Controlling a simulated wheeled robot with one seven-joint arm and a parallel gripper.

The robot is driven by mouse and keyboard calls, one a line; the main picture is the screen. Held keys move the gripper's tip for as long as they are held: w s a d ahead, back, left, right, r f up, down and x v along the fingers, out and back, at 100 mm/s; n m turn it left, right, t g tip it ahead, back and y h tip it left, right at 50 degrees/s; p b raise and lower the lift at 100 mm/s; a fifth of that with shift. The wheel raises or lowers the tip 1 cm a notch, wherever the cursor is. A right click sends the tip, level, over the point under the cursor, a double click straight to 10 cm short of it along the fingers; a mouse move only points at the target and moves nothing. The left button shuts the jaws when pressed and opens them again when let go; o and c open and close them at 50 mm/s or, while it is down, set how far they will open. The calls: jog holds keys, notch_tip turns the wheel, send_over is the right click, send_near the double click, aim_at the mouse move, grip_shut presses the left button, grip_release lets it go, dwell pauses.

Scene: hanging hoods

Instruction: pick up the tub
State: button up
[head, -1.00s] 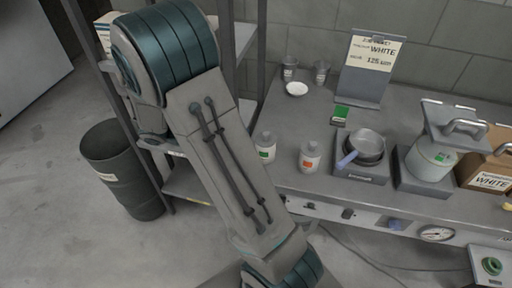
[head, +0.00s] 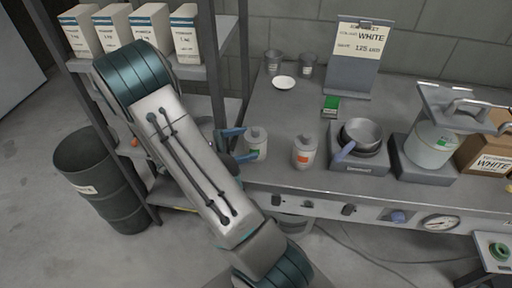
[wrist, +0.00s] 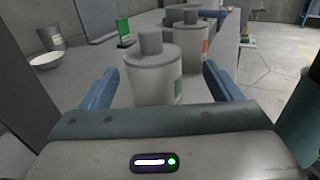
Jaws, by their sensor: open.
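A small white tub with a grey lid and green label (head: 258,146) stands upright at the bench's left end. It also shows large in the wrist view (wrist: 150,76), centred between my fingers. My gripper (head: 240,144) is open, with blue fingers reaching in from the left. In the wrist view my gripper (wrist: 160,88) has one finger on each side of the tub, with gaps showing; it is not clasped. A similar tub with an orange label (head: 304,155) stands to its right, and shows partly hidden behind it in the wrist view (wrist: 189,46).
A shelf rack with cartons (head: 115,28) and a dark bin (head: 95,180) stand left.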

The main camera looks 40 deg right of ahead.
aim_at(262, 139)
jog(key=shift+w+x, duration=0.2)
jog(key=shift+x, duration=1.25)
jog(key=shift+w+x, duration=0.2)
jog(key=shift+x, duration=1.3)
jog(key=shift+d+f, duration=0.15)
jog(key=c, duration=0.9)
